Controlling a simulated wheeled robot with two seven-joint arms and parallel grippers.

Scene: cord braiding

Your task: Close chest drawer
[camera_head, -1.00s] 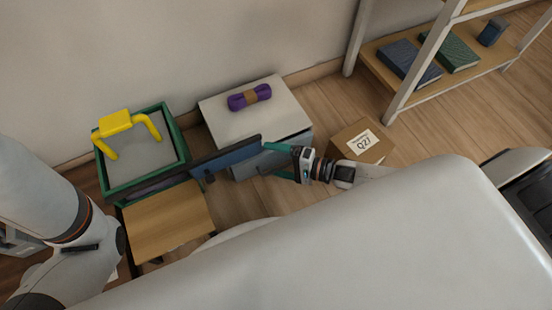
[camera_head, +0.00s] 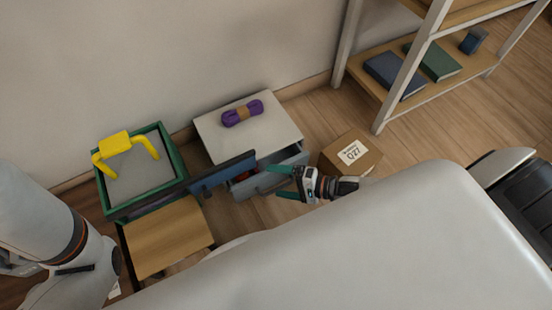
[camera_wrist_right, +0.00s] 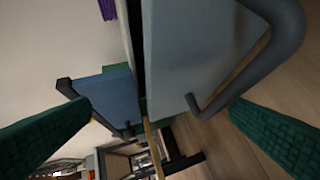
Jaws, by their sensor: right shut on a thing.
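The chest (camera_head: 222,143) is a low box with a light grey top against the wall. Its grey drawer (camera_head: 275,181) stands partly open, with a dark gap and a bit of red inside. My right gripper (camera_head: 283,183) is at the drawer front, its green fingers to the left of the wrist. In the right wrist view the drawer front (camera_wrist_right: 185,50) and its dark bar handle (camera_wrist_right: 255,65) lie between my two green fingers. The right gripper is shut on the handle; the exact contact is not clear.
A purple cord bundle (camera_head: 242,113) lies on the chest. A blue panel (camera_head: 222,173) stands close left of the drawer. A green tray (camera_head: 112,203) with a yellow handle, a wooden stool (camera_head: 165,235), a labelled carton (camera_head: 350,155) and a shelf (camera_head: 400,110) surround it.

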